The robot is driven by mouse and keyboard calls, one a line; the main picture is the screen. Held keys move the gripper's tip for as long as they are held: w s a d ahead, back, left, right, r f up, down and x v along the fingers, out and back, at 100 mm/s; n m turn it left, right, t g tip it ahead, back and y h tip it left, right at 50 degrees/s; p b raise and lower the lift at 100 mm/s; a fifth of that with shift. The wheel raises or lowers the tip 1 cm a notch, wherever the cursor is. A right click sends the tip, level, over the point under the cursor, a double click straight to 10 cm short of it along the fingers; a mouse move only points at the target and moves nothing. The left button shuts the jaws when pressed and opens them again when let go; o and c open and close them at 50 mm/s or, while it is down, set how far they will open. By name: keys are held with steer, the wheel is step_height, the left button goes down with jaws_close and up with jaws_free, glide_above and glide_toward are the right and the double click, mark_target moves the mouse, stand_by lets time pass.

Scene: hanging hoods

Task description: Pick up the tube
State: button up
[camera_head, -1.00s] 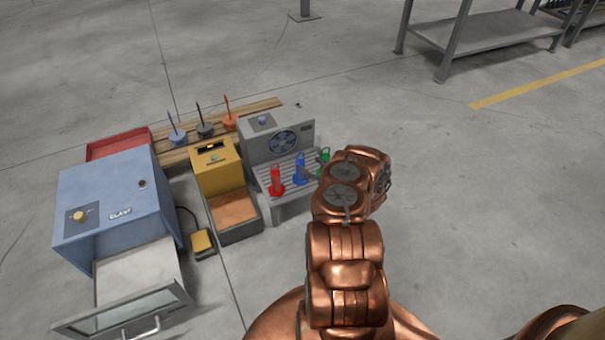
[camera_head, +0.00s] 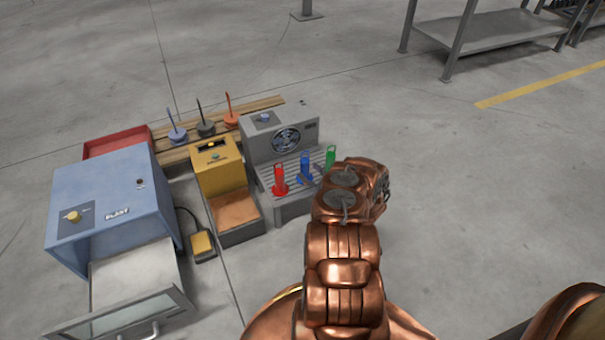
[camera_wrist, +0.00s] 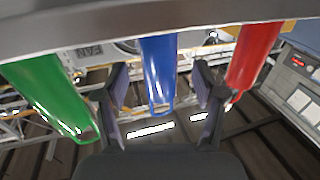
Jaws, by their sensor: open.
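Three tubes stand on a slatted grey shelf (camera_head: 290,205): red (camera_head: 280,180), blue (camera_head: 305,168) and green (camera_head: 330,158). In the wrist view the order is reversed, with the green tube (camera_wrist: 50,95) at left, the blue tube (camera_wrist: 158,70) in the middle and the red tube (camera_wrist: 252,60) at right. My gripper (camera_wrist: 160,76) is open, its fingers either side of the blue tube with gaps showing. The green and red tubes lie outside the fingers. In the head view my arm hides most of the gripper.
A grey fan unit (camera_head: 270,148) backs the shelf. A yellow machine (camera_head: 218,165) and a blue cabinet (camera_head: 110,190) with an open front stand left. A red tray (camera_head: 118,142) and wooden slats with coloured hoods (camera_head: 205,129) lie behind.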

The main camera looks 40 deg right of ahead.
mark_target(308, 171)
steer(key=w+b, duration=0.1)
steer(key=w, duration=0.2)
steer(key=shift+w+d, duration=0.1)
steer(key=shift+d, duration=0.05)
jaws_close()
stand_by(0.4)
